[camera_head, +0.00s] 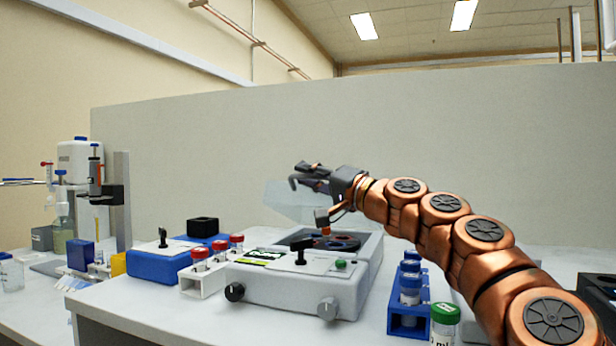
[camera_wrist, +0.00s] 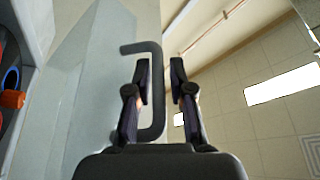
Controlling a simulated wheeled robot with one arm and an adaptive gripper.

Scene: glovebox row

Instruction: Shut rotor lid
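The white centrifuge (camera_head: 290,290) stands on the bench with its clear rotor lid (camera_head: 290,200) raised at the back. The lid also shows as a pale translucent panel in the wrist view (camera_wrist: 95,85). The dark rotor (camera_head: 340,242) is exposed in the bowl. My gripper (camera_head: 305,175) is beside the raised lid, above the rotor. In the wrist view, a dark bent lid handle (camera_wrist: 158,90) runs between the two parted fingers of my gripper (camera_wrist: 160,75). Gaps show beside the bar; whether a finger touches it I cannot tell.
A blue rack of vials (camera_head: 408,310) and a green-capped tube (camera_head: 445,322) stand right of the centrifuge, near my arm. A white rack with red-capped tubes (camera_head: 203,278) and a blue-and-white device (camera_head: 160,262) stand left. A grey wall (camera_head: 400,130) rises behind.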

